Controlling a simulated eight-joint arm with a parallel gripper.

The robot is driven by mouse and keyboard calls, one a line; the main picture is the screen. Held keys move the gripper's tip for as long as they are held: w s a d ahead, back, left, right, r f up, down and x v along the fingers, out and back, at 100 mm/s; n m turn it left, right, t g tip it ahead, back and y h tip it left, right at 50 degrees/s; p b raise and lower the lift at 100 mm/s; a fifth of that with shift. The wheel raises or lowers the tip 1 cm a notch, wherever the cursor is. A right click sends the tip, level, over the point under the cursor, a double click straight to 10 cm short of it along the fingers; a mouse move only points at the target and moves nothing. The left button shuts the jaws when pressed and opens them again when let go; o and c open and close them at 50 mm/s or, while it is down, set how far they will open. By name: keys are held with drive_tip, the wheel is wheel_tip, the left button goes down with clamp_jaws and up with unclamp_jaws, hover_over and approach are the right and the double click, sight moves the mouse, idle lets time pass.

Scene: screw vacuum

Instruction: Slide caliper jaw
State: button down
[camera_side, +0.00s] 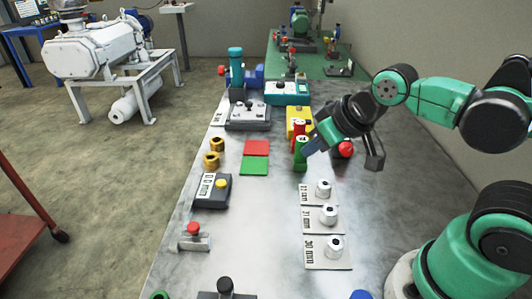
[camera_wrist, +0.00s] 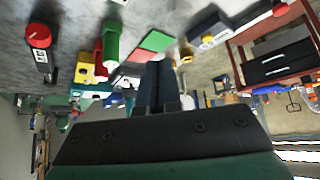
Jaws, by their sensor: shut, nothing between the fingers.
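I cannot pick out a caliper jaw for certain. A dark box with a "0.0 mm" readout and a yellow button (camera_side: 221,184) lies on the left of the table; it also shows in the wrist view (camera_wrist: 207,38). A small grey fixture with a red knob (camera_side: 194,236) stands in front of it. My gripper (camera_side: 311,147) is over the right middle of the table, beside a green and red cylinder pair (camera_side: 300,160). In the wrist view my gripper's dark fingers (camera_wrist: 157,68) are together with nothing between them. The readout box is well away from the gripper.
Three labelled plates with silver knobs (camera_side: 328,217) line the right side. A yellow box (camera_side: 298,118), a red button (camera_side: 345,148), red and green squares (camera_side: 256,148) and brass pieces (camera_side: 212,160) are nearby. The table centre (camera_side: 255,225) is clear.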

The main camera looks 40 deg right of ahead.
drive_tip(key=c, duration=1.5)
unclamp_jaws()
drive_tip(key=o, duration=0.8)
drive_tip(key=shift+w+a+r, duration=0.2)
drive_tip(key=shift+w+a, duration=0.05)
drive_tip(key=shift+a, duration=0.05)
drive_tip(key=shift+c, duration=0.2)
drive_tip(key=shift+o, duration=0.6)
drive_tip(key=w+a+r+n+g+y, duration=0.1)
drive_tip(key=w+a+g, duration=0.1)
drive_tip(key=a, duration=0.3)
drive_tip(key=shift+w+n, duration=0.4)
drive_tip(key=shift+w, duration=0.4)
drive_tip(key=n+g, duration=0.4)
drive_tip(key=g, duration=0.1)
hover_over(193, 226)
drive_tip(key=shift+h, duration=0.4)
drive_tip(key=f, duration=0.5)
drive_tip(key=shift+d+f, duration=0.1)
drive_tip(key=shift+d, duration=0.1)
drive_tip(key=shift+a+f, duration=0.2)
drive_tip(key=shift+f, duration=2.8)
